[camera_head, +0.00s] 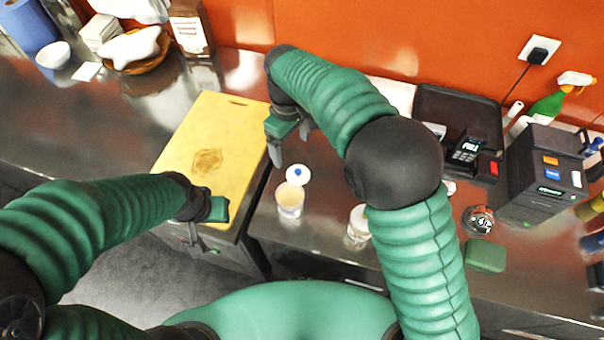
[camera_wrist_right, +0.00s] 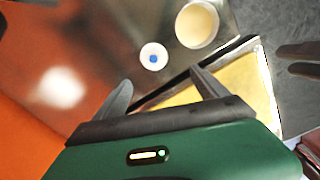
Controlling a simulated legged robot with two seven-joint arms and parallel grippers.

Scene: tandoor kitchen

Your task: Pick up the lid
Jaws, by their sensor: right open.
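The lid (camera_head: 298,174) is a small white disc with a blue spot, lying on the steel counter just behind a cup of pale liquid (camera_head: 290,200). In the right wrist view the lid (camera_wrist_right: 153,57) lies just beyond my fingertips, beside the cup (camera_wrist_right: 197,24). My right gripper (camera_head: 290,143) is open and empty, above and behind the lid, with its fingers apart and not touching it. My left gripper (camera_head: 206,230) hangs near the front edge of the cutting board; its fingers look parted and empty.
A yellow cutting board (camera_head: 225,125) lies left of the lid. A second cup (camera_head: 358,224) stands to the right, close to my right arm. A black tray (camera_head: 455,108), a card reader (camera_head: 467,150) and a dark machine (camera_head: 540,175) stand farther right. The orange wall (camera_head: 400,40) closes the back.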

